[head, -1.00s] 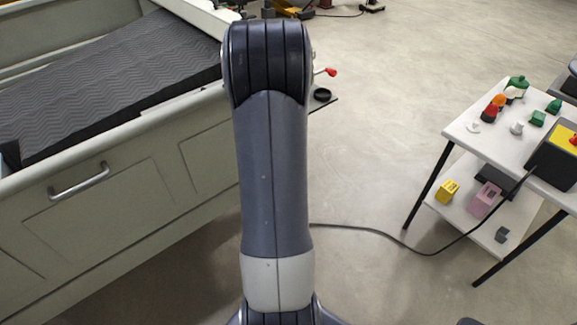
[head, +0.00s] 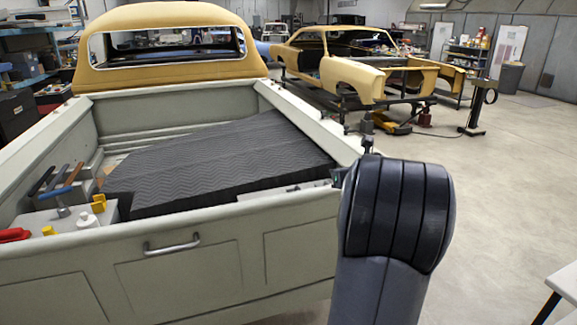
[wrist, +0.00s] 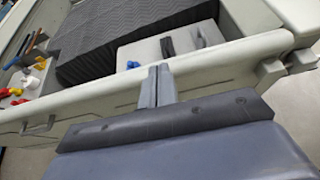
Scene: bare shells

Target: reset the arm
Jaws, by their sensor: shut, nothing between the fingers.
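My gripper (wrist: 157,86) is shut and empty in the wrist view, its two fingers side by side. In that picture its tips lie over the rim of the pale truck bed (wrist: 218,60); how far above it they are, I cannot tell. In the head view my raised arm link stands right of centre, in front of the bed's rear right corner, and hides the gripper.
A dark ridged mat (head: 225,160) lies in the truck bed (head: 200,240). At its left a light surface (head: 40,218) holds tools and small coloured parts. A yellow car shell (head: 345,75) stands behind. Open floor (head: 500,180) lies to the right.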

